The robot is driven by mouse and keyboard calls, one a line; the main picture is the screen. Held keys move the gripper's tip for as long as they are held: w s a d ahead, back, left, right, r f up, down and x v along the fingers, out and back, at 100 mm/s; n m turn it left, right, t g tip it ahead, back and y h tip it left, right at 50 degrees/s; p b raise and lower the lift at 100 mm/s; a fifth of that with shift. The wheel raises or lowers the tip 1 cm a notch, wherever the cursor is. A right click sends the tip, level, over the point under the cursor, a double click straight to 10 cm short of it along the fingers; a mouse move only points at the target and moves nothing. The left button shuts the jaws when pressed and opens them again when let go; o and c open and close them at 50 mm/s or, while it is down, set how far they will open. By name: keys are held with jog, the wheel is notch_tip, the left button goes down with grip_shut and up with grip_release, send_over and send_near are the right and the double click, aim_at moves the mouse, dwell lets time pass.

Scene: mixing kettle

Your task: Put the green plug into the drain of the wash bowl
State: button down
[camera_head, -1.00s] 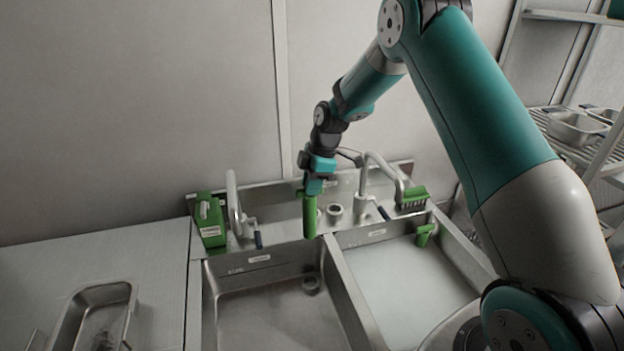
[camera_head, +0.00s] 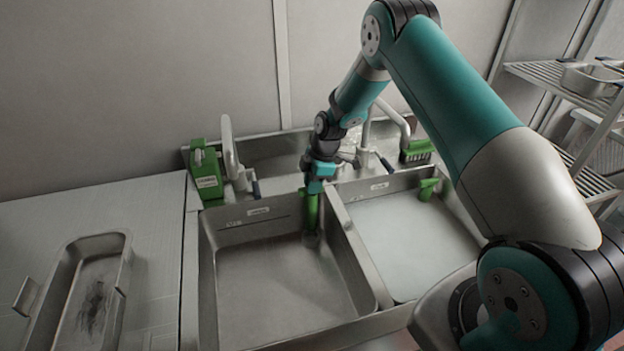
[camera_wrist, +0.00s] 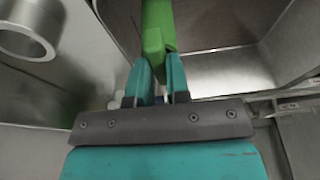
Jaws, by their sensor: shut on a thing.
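The green plug (camera_head: 312,212) is a long green stick, upright in my gripper (camera_head: 318,180). My gripper is shut on its upper end. The plug reaches down into the left sink bowl (camera_head: 275,285), near the back right corner. Its lower end is at the dark spot where the drain lies; I cannot tell whether it touches or sits in the drain, which is mostly hidden. In the wrist view the plug (camera_wrist: 157,22) runs away from between the two teal fingers (camera_wrist: 157,82).
The right bowl (camera_head: 415,245) holds pale liquid, with a green handle-like piece (camera_head: 428,189) at its back. A green box (camera_head: 206,172), a brush (camera_head: 416,151) and taps (camera_head: 230,152) line the back ledge. A metal tray (camera_head: 95,285) stands at left. A wall divides the bowls.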

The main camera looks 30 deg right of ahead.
aim_at(313, 202)
notch_tip(313, 202, down, 3)
jog(key=shift+r+b, duration=0.2)
jog(key=shift+b, duration=0.3)
jog(key=shift+f, duration=0.1)
jog(key=shift+f+b, duration=0.15)
jog(key=shift+b, duration=0.2)
jog(key=shift+f+b, duration=1.95)
jog(key=shift+b, duration=0.1)
